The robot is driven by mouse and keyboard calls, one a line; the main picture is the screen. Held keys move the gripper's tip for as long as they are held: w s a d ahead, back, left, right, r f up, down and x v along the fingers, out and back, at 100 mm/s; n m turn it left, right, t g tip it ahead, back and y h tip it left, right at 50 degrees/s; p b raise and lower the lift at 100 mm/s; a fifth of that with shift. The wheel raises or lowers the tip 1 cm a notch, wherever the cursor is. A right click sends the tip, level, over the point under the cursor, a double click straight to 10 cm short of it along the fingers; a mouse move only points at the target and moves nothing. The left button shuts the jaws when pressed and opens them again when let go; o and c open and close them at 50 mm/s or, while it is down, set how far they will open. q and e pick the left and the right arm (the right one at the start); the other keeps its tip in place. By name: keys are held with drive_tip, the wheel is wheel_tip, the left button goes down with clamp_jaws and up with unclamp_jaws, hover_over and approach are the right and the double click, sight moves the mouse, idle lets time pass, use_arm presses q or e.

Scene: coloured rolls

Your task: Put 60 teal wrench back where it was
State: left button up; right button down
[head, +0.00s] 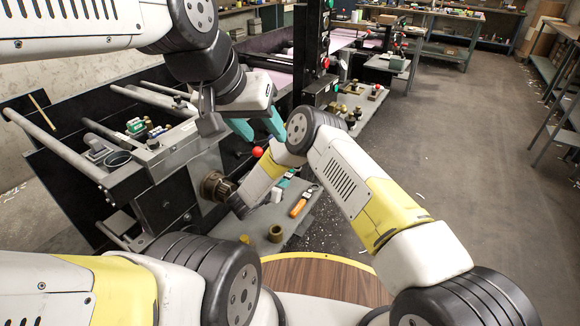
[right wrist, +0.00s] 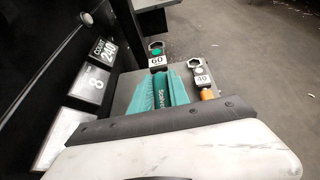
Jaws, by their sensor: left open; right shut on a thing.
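The 60 teal wrench (right wrist: 157,61) shows its dark ring end, a green spot and a white "60" tag in the right wrist view. My right gripper (right wrist: 166,90), with teal fingers, is shut on it, and the fingers hide its handle. The wrench is over or on the grey ledge (right wrist: 126,84); I cannot tell if it touches. The orange wrench tagged "40" (right wrist: 201,78) lies just to its right and shows in the head view too (head: 304,202). My left gripper (head: 258,127) is open and empty, higher up beside the machine.
The grey machine with rollers (head: 165,150) fills the left. A brass ring (head: 275,233) stands on the ledge near the orange wrench. A red knob (head: 257,151) is close to my right arm. A round wooden top (head: 320,280) is in front. The floor to the right is clear.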

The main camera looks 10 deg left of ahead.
sight(281, 203)
drive_tip(key=shift+f, duration=3.65)
drive_tip(key=c, duration=1.2)
unclamp_jaws()
drive_tip(key=shift+o, duration=0.6)
drive_tip(key=o, duration=0.4)
drive_tip(key=shift+s, duration=0.1)
drive_tip(key=shift+v, duration=2.9)
